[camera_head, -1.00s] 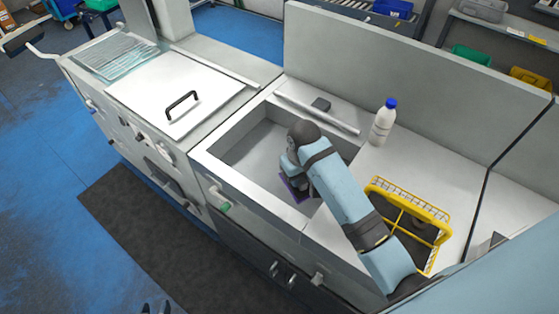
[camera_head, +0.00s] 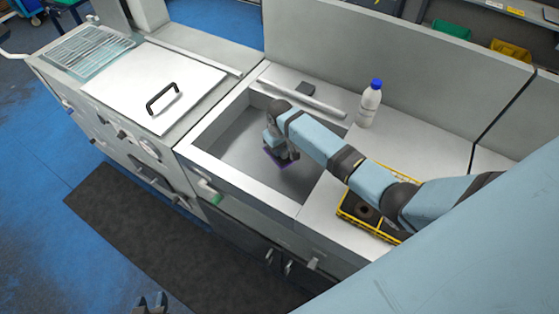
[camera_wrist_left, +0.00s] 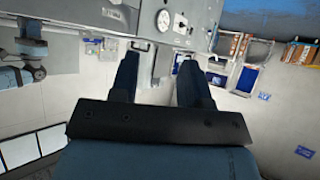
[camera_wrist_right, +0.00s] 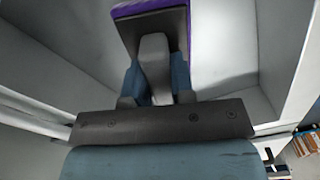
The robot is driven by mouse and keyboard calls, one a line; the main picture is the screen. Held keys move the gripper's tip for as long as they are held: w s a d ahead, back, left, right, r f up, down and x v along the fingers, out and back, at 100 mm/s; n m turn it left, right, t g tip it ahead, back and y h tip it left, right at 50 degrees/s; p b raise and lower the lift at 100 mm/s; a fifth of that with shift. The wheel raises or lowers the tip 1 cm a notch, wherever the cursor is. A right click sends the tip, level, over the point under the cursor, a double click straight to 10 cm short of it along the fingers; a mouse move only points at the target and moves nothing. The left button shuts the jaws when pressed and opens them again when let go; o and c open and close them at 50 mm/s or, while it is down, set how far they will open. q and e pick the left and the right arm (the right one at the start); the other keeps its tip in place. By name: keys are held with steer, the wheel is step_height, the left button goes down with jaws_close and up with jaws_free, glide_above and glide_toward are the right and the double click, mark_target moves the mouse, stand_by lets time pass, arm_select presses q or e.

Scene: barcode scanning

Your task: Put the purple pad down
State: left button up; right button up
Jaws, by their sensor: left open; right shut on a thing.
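The purple pad (camera_head: 281,160) is low inside the grey sink basin (camera_head: 232,145), toward its right part. My right gripper (camera_head: 279,152) reaches into the basin and is shut on the pad's holder. In the right wrist view the pad (camera_wrist_right: 192,22) shows as a purple edge around a dark plate beyond the fingers (camera_wrist_right: 156,82). I cannot tell whether the pad touches the basin floor. My left gripper (camera_head: 151,303) is at the bottom edge of the head view, away from the sink. In the left wrist view its fingers (camera_wrist_left: 158,80) are apart and empty.
A white bottle with a blue cap (camera_head: 369,104) stands on the counter right of the sink. A yellow crate (camera_head: 349,213) sits nearer, partly under my right arm. A small dark block (camera_head: 305,88) lies behind the basin. A white lid with a black handle (camera_head: 163,98) is at left.

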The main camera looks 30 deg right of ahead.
mark_target(280, 162)
step_height(280, 162, down, 4)
steer(key=shift+f+b, duration=0.1)
steer(key=shift+b, duration=0.9)
steer(key=shift+f+b, duration=0.4)
steer(key=shift+b, duration=0.1)
step_height(280, 162, down, 3)
steer(key=b, duration=0.3)
steer(key=shift+f+b, duration=0.2)
steer(key=shift+b, duration=0.15)
steer(key=shift+r, duration=0.15)
arm_select(q)
steer(key=shift+m+h, duration=0.3)
steer(key=f, duration=0.2)
steer(key=d+f, duration=0.1)
steer(key=f, duration=0.2)
steer(key=shift+w+f, duration=0.15)
arm_select(e)
steer(key=o, duration=0.9)
arm_select(q)
steer(key=shift+a+f, duration=0.1)
steer(key=shift+a, duration=0.05)
